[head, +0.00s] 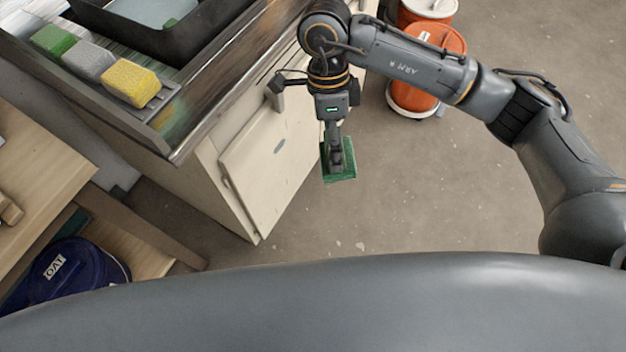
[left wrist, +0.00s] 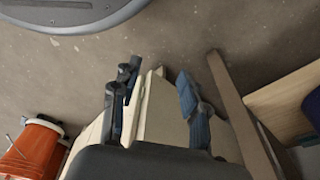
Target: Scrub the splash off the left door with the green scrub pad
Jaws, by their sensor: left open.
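The green scrub pad (head: 349,158) is at the fingers of my right gripper (head: 336,158), the one on the arm from the right. The gripper looks shut on it, in front of the cream cabinet and apart from its door. The cabinet door (head: 262,152) has a small faint mark, which I cannot surely call the splash. My left gripper (left wrist: 158,100) is open and empty in the left wrist view, with cream cabinet panels (left wrist: 155,115) beyond its fingers. It does not show in the head view.
On the counter a tray holds a green (head: 53,41), a grey (head: 88,60) and a yellow sponge (head: 130,83), beside a black basin (head: 160,45). An orange bucket (head: 428,60) stands behind my right arm. A blue bucket (head: 70,275) is at lower left.

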